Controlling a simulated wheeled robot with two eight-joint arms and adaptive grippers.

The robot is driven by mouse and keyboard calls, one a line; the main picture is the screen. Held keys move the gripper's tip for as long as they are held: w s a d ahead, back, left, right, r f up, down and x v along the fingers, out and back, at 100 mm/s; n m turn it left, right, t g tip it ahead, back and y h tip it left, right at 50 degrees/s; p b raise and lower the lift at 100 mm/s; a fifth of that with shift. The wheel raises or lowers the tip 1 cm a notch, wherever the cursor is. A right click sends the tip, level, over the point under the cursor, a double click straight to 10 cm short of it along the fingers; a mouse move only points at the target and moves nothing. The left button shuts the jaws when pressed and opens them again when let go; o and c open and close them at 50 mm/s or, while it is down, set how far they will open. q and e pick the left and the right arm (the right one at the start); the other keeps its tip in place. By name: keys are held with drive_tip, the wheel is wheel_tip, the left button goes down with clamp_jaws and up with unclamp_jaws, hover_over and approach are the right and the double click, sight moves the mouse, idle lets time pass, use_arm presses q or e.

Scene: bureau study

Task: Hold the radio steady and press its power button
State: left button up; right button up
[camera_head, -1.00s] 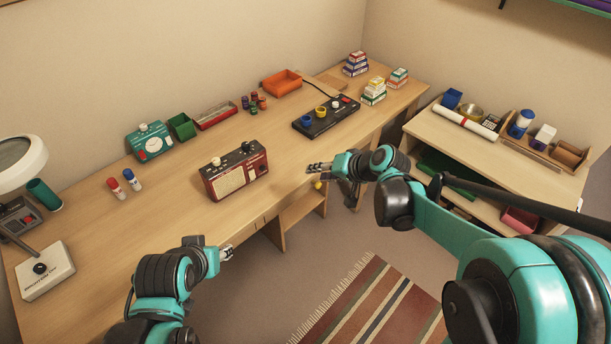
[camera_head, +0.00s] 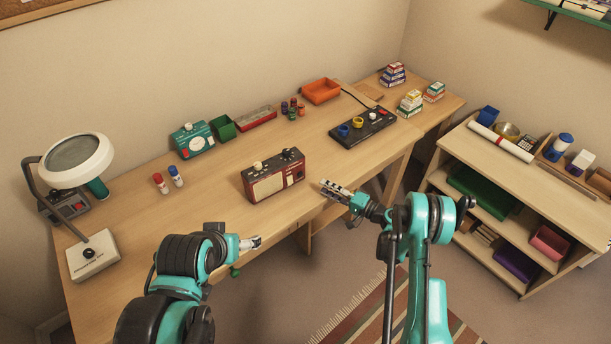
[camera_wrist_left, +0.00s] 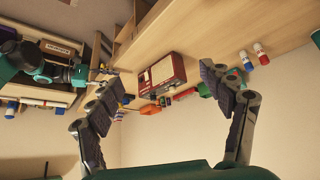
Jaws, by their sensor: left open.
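The radio (camera_head: 275,178) is a dark red box with a cream speaker panel and knobs on top. It stands upright on the desk and also shows between my left fingers in the left wrist view (camera_wrist_left: 160,76). Its power button is too small to make out. My left gripper (camera_head: 250,242) is open and empty, near the desk's front edge, in front of the radio and apart from it. My right gripper (camera_head: 335,189) is just right of the radio near the desk edge, not touching it. Its finger gap is unclear.
The wooden desk (camera_head: 215,200) is clear around the radio. Red and blue markers (camera_head: 168,180), a teal device (camera_head: 193,140) and a black control panel (camera_head: 362,127) stand behind or beside. A magnifier lamp (camera_head: 75,158) is at left, a shelf unit (camera_head: 455,155) at right.

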use_arm(q)
drive_tip(key=w+r+n+g, duration=0.2)
drive_tip(key=w+r+n, duration=0.35)
drive_tip(key=w, duration=0.55)
drive_tip(key=n+g, duration=0.3)
drive_tip(key=n, duration=1)
hover_over(267, 166)
drive_tip(key=s, duration=0.7)
wheel_tip(267, 166, down, 7)
use_arm(e)
drive_tip(key=shift+w, duration=0.1)
use_arm(q)
drive_tip(key=w+f+n, duration=0.2)
drive_tip(key=f, duration=0.1)
drive_tip(key=w+f+n+g, duration=0.1)
drive_tip(key=w+f+n, duration=0.1)
drive_tip(key=f, duration=0.2)
drive_tip(key=w+f+n+g, duration=0.1)
drive_tip(key=w+f+n, duration=0.1)
drive_tip(key=f, duration=0.1)
drive_tip(key=shift+w+f, duration=0.35)
drive_tip(key=shift+w+f+n, duration=0.15)
drive_tip(key=shift+f+n, duration=0.1)
drive_tip(key=shift+f, duration=4.05)
drive_tip(key=c, duration=1.8)
clamp_jaws()
use_arm(e)
clamp_jaws()
